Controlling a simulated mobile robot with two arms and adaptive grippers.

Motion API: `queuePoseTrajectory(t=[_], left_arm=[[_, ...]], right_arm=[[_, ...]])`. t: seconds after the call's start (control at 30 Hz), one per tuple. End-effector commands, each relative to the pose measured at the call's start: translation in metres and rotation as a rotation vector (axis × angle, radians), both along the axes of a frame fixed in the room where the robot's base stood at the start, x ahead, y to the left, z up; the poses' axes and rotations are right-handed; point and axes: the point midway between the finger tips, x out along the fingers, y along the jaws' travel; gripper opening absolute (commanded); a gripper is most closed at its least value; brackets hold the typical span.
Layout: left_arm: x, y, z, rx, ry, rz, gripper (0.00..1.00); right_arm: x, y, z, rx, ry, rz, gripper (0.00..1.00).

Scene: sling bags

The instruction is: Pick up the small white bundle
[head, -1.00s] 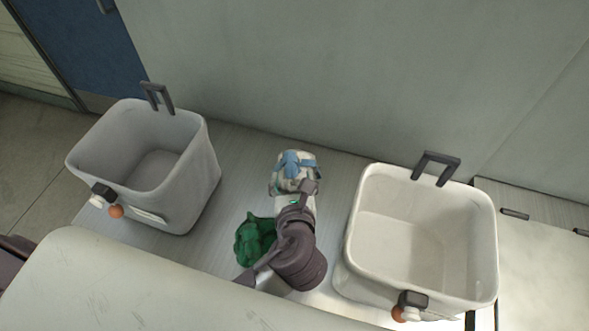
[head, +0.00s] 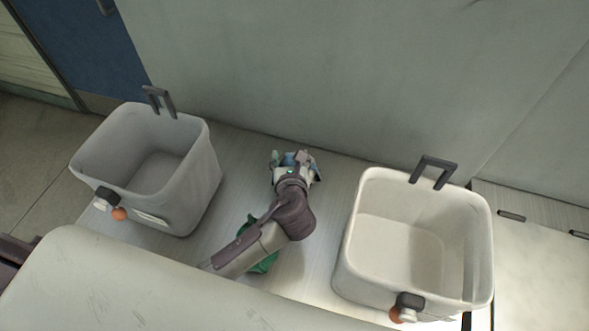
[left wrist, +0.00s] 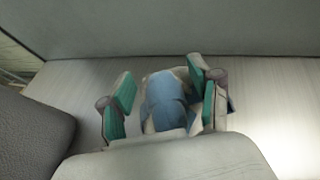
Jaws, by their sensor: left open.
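The small white bundle with a blue band (head: 287,159) lies on the table near the wall, mostly hidden by my gripper in the head view. In the left wrist view its blue and white top (left wrist: 165,100) shows between the fingers. My left gripper (head: 293,165) is over the bundle, with its open fingers (left wrist: 162,94) on either side of it. The right fingers look very close to the bundle; I cannot tell whether they touch. My right gripper is not in view.
A grey bin (head: 195,185) stands at the left and a white bin (head: 350,255) at the right, each with an upright dark handle. A green bundle (head: 266,264) lies partly under my left arm. A wall (head: 330,80) rises behind the table.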

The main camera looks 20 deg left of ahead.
Motion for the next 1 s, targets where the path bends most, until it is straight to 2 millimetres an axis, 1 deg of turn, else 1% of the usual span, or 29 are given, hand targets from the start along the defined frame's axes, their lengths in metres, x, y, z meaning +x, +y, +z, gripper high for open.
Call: queuePoseTrajectory(t=[0.07, 0.1, 0.43, 0.87, 1.0], left_arm=[[-0.0003, -0.0002, 0.0000, 0.000, 0.000, 0.000, 0.61], [-0.0003, -0.0002, 0.0000, 0.000, 0.000, 0.000, 0.55], [-0.0006, -0.0003, 0.0000, 0.000, 0.000, 0.000, 0.00], [-0.0004, -0.0004, 0.0009, 0.000, -0.001, 0.000, 0.00], [0.0000, -0.0004, 0.0060, 0.001, -0.003, 0.000, 0.00]], right_arm=[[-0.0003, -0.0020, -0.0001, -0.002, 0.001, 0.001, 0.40], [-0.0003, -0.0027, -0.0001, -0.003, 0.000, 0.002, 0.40], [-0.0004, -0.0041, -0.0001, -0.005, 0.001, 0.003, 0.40], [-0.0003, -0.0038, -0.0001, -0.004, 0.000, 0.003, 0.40], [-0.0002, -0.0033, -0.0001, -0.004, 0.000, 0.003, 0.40]])
